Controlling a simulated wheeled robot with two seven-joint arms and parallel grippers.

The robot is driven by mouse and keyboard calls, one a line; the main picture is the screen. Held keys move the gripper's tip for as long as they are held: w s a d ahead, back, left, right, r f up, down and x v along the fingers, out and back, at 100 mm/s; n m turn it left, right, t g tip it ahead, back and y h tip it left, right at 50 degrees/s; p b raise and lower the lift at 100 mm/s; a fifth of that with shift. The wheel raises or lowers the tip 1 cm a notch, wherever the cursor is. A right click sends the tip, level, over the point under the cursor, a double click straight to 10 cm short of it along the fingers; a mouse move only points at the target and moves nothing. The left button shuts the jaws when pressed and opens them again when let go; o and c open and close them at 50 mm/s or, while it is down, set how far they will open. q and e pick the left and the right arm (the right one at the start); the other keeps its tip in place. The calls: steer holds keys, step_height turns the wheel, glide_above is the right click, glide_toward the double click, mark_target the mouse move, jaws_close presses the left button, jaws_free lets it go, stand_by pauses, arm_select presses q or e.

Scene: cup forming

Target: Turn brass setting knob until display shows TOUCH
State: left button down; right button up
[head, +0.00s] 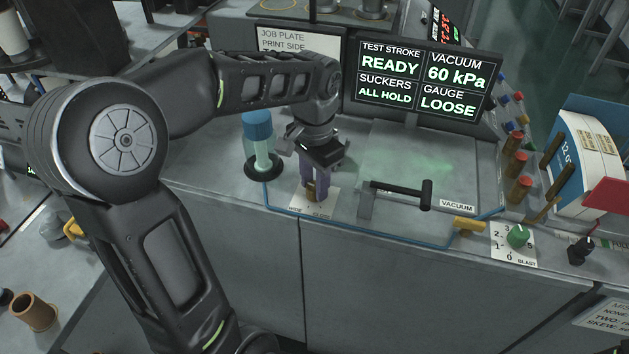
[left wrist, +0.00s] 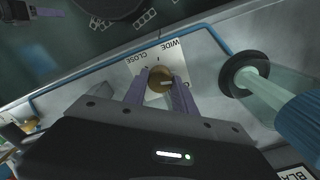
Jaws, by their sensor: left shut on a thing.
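The brass setting knob (left wrist: 160,80) stands on a white plate (left wrist: 172,55) marked CLOSE and WIDE in the left wrist view. In the head view the knob (head: 311,190) shows low between the fingers. My left gripper (head: 313,183) points down over it, with its purple fingers shut on the knob from both sides; the fingers also show in the left wrist view (left wrist: 161,88). The display (head: 425,80) reads TEST STROKE READY, VACUUM 60 kPa, SUCKERS ALL HOLD and GAUGE LOOSE. My right gripper is not in view.
A clear cylinder with a blue cap (head: 259,140) stands close to the left of my gripper. A black lever handle (head: 400,190) is to its right. A green BLAST knob (head: 518,237) and several brown-and-red posts (head: 516,163) are farther right. A blue line edges the panel.

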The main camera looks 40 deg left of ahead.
mark_target(314, 186)
arm_select(q)
steer(key=shift+m, duration=0.4)
steer(key=m, duration=0.3)
steer(key=shift+m+p, duration=0.35)
steer(key=shift+m, duration=1.65)
steer(key=c, duration=1)
jaws_free()
steer(key=shift+r, duration=0.1)
step_height(314, 186, up, 8)
steer(key=shift+f+b, duration=0.15)
steer(key=shift+b, duration=0.2)
